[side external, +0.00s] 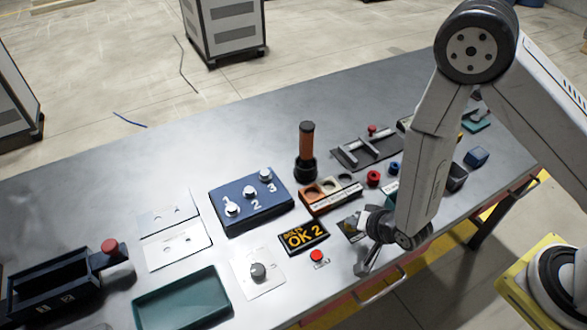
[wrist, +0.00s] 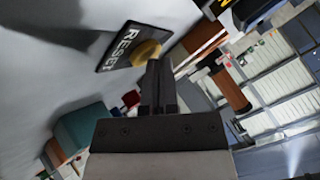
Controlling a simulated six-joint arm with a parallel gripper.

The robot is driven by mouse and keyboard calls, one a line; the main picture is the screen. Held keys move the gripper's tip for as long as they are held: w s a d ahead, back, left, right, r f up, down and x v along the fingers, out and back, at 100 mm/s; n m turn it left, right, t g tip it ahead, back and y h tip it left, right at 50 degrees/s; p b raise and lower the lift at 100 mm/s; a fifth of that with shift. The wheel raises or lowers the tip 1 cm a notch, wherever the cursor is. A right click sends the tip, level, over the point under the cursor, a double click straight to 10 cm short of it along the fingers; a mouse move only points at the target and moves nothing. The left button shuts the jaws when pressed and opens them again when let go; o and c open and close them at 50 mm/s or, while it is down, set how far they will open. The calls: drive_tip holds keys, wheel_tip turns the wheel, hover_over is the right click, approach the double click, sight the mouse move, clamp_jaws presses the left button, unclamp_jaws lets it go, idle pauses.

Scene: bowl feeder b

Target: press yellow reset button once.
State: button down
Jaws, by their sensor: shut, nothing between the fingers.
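The yellow reset button (wrist: 146,53) shows in the wrist view, on a dark plate lettered RESET (wrist: 121,45). My gripper (wrist: 157,64) is shut and empty. Its fingertips overlap the lower right edge of the button in that view; I cannot tell whether they touch it.
A display reading OK 2 (side external: 303,237) and a blue box with knobs 1, 2, 3 (side external: 250,208) stand left of my gripper. An upright orange-handled tool (side external: 306,145) stands behind. A grey knob (side external: 258,271) and a teal tray (side external: 182,300) lie farther left.

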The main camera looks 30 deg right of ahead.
drive_tip(key=shift+f, duration=0.1)
idle(0.4)
drive_tip(key=shift+r, duration=0.85)
drive_tip(key=shift+r, duration=0.1)
drive_tip(key=shift+r, duration=2.4)
